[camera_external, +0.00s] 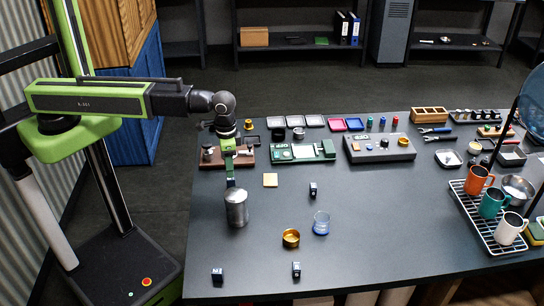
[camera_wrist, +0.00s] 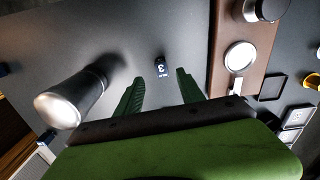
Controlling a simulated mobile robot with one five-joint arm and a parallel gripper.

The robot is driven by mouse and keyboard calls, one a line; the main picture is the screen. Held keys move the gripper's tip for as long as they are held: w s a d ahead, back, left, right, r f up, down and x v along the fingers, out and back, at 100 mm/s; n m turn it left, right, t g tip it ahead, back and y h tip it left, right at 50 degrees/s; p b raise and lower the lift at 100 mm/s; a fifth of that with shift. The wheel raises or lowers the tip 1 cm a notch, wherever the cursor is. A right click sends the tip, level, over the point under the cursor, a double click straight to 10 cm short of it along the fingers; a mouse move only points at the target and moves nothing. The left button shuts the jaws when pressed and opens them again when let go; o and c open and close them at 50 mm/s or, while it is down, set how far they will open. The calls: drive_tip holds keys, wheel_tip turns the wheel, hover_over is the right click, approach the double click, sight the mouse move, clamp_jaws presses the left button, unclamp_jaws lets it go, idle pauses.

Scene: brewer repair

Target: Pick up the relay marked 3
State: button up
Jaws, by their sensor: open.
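The relay marked 3 (camera_wrist: 161,68) is a small dark block with a white "3" on its blue face. In the wrist view it sits on the dark table, beyond and between my fingertips, apart from them. My gripper (camera_wrist: 160,88) is open and empty, its two green fingers spread. In the external view my gripper (camera_external: 230,183) hangs low over the table behind the metal canister (camera_external: 236,210). I cannot make out the relay marked 3 there; the gripper may hide it.
The canister (camera_wrist: 72,100) stands close at the left in the wrist view; a brown board (camera_wrist: 228,75) with round metal parts lies at the right. The table's front middle is mostly clear.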

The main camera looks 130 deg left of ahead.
sight(231, 183)
wheel_tip(231, 183, down, 6)
drive_tip(key=b, duration=0.5)
drive_tip(key=shift+a+r, duration=0.15)
drive_tip(key=shift+r, duration=0.3)
drive_tip(key=shift+c, duration=0.2)
clamp_jaws()
